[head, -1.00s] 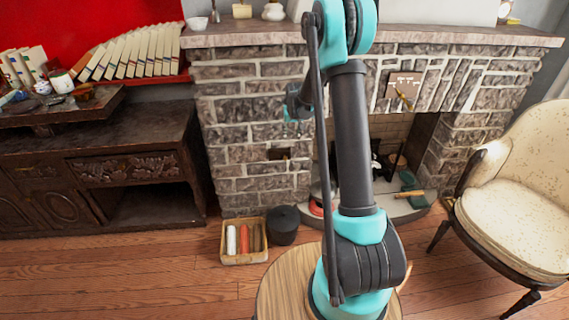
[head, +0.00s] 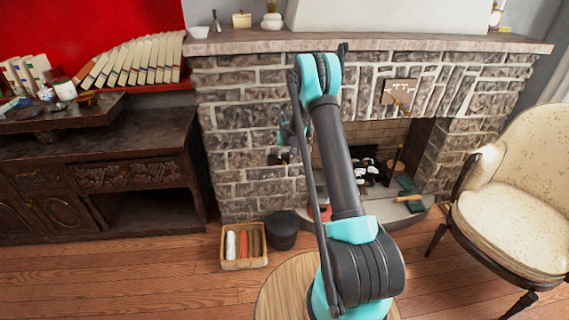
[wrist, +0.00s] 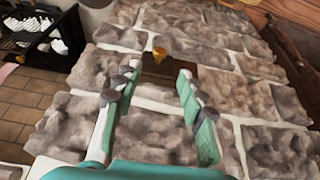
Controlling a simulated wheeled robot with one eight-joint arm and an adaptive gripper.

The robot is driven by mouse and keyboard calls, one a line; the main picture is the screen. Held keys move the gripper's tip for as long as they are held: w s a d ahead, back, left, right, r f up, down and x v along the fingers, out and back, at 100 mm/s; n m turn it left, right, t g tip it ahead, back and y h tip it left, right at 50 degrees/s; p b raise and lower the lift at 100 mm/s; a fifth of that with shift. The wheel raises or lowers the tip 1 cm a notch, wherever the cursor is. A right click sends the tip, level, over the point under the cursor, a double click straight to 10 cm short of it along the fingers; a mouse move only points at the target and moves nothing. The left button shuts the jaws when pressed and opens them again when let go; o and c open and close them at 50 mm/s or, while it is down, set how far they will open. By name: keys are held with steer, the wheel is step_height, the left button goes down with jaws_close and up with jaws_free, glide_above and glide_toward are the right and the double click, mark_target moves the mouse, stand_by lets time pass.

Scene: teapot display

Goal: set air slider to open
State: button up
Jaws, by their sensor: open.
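A small brass knob (wrist: 160,53) stands on a dark brown plate (wrist: 205,80) set in the grey stone wall; I take these to be the air slider. My gripper is open and empty in the wrist view (wrist: 158,72), its teal fingers spread to either side. The knob shows just beyond the gap between the fingertips, apart from them. In the head view my gripper (head: 283,152) is small, in front of the fireplace's left stone pillar, and covers most of the plate there. I cannot tell the slider's setting.
A plaque (head: 400,92) with a brass handle is on the upper stonework. The firebox (head: 372,165) opens right of the pillar. A basket (head: 244,263) and black bucket (head: 282,231) stand on the floor. A cream chair (head: 515,205) is at right, a dark cabinet (head: 100,185) at left.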

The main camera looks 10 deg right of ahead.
mark_target(284, 163)
steer(key=x, duration=0.9)
steer(key=shift+c, duration=0.3)
jaws_close()
